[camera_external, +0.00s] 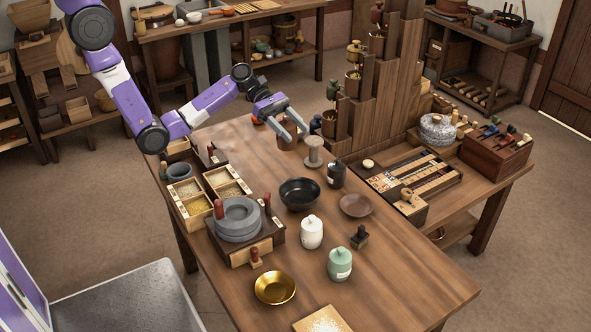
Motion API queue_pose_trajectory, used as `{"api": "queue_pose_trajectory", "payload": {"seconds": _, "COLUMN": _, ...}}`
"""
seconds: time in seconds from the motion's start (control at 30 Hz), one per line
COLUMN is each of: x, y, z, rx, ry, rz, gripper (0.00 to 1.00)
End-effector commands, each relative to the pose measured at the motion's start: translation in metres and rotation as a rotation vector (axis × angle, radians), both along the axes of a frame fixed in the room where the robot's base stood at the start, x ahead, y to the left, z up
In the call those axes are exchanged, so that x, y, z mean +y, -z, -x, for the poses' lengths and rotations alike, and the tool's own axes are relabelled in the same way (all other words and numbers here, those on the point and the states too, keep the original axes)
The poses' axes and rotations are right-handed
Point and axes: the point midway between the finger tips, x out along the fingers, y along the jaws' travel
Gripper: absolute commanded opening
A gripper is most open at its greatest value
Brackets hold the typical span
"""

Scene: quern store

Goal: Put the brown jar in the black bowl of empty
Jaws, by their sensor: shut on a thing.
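The brown jar (287,143) is between the fingers of my gripper (289,133), near the far part of the table. My gripper is shut on it. I cannot tell whether the jar touches the tabletop. The fingers hide part of its upper body. The black bowl (299,195) stands on the table, nearer the camera than the jar, and looks empty. My gripper is well apart from the bowl.
A dark jar (336,174), brown saucer (356,205) and white jar (312,232) surround the bowl. The grey quern (238,222) is left of it. A tall stepped rack (378,85) rises right of my gripper.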

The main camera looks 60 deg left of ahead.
Motion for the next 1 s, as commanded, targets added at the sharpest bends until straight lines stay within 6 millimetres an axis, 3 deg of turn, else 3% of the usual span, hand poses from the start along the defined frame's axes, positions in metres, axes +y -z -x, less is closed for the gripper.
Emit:
{"api": "queue_pose_trajectory", "payload": {"seconds": 0.1, "x": -0.03, "y": -0.006, "z": 0.008, "rx": -0.003, "ry": -0.011, "rz": 0.001, "gripper": 0.0}}
{"api": "queue_pose_trajectory", "payload": {"seconds": 0.3, "x": -0.061, "y": -0.011, "z": 0.011, "rx": -0.004, "ry": -0.05, "rz": 0.001, "gripper": 0.0}}
{"api": "queue_pose_trajectory", "payload": {"seconds": 0.43, "x": -0.071, "y": -0.016, "z": 0.008, "rx": -0.005, "ry": -0.085, "rz": 0.002, "gripper": 0.0}}
{"api": "queue_pose_trajectory", "payload": {"seconds": 0.67, "x": -0.072, "y": -0.022, "z": -0.005, "rx": -0.003, "ry": -0.148, "rz": 0.0, "gripper": 0.0}}
{"api": "queue_pose_trajectory", "payload": {"seconds": 0.77, "x": -0.071, "y": -0.013, "z": -0.007, "rx": 0.0, "ry": -0.162, "rz": 0.001, "gripper": 0.0}}
{"api": "queue_pose_trajectory", "payload": {"seconds": 1.0, "x": -0.071, "y": 0.042, "z": -0.007, "rx": 0.003, "ry": -0.163, "rz": -0.001, "gripper": 0.0}}
